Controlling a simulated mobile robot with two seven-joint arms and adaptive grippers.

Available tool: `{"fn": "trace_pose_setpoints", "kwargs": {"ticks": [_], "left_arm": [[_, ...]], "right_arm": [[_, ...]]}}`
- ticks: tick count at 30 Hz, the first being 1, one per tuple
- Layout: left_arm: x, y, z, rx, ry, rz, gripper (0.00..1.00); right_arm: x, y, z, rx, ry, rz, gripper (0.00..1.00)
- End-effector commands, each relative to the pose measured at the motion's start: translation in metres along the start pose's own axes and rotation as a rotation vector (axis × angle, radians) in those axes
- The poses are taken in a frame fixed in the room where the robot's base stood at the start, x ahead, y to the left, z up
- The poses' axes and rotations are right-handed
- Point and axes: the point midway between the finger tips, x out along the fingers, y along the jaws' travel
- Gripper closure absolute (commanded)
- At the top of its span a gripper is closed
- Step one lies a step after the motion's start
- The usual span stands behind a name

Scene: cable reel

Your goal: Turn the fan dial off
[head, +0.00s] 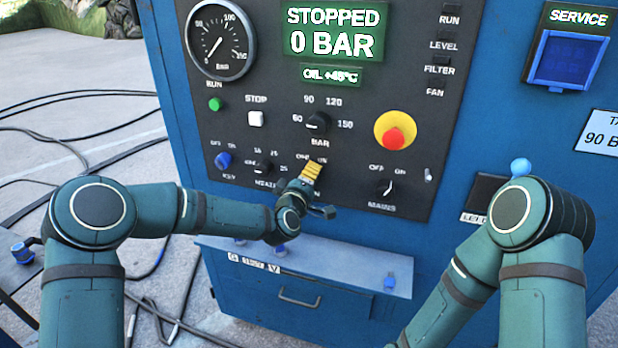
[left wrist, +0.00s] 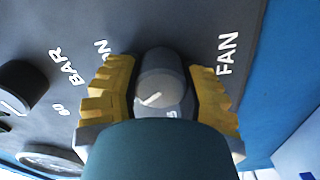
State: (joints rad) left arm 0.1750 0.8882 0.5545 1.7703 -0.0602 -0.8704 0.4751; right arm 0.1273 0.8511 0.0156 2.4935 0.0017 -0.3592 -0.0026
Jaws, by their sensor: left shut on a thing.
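The fan dial (left wrist: 160,78) is a dark round knob with a pale grey face and a short white pointer line, in the middle of the left wrist view. The word FAN stands to its right there. My left gripper (left wrist: 162,92) has its yellow ribbed fingers on both sides of the knob, shut on it. In the head view the left gripper (head: 312,170) is at the lower middle of the black panel and hides the dial. The dial's markings are partly covered, so its setting is hard to read. My right gripper is out of view; only its arm shows.
The black control panel (head: 440,130) also carries the BAR dial (head: 317,122), a red stop button (head: 396,136) on yellow, the MAINS switch (head: 384,187) and a blue key switch (head: 223,160). A display (head: 335,33) reads STOPPED, 0 BAR. A ledge (head: 340,262) juts out below.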

Motion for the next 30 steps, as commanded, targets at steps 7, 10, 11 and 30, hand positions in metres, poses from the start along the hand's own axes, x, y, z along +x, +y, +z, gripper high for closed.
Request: {"fn": "trace_pose_setpoints", "kwargs": {"ticks": [7, 10, 11, 30], "left_arm": [[0.0003, 0.0011, -0.0002, -0.015, 0.001, 0.002, 0.94], [0.0003, 0.0012, -0.0001, -0.014, 0.001, 0.002, 0.94], [0.0003, 0.0012, -0.0001, -0.014, 0.001, 0.002, 0.94], [-0.0065, 0.0004, -0.0001, -0.012, 0.000, 0.001, 0.25]], "right_arm": [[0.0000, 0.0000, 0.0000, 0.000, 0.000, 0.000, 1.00], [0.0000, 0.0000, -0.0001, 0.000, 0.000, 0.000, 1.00], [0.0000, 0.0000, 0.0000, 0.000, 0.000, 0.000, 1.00], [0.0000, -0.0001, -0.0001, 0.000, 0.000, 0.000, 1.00]]}}
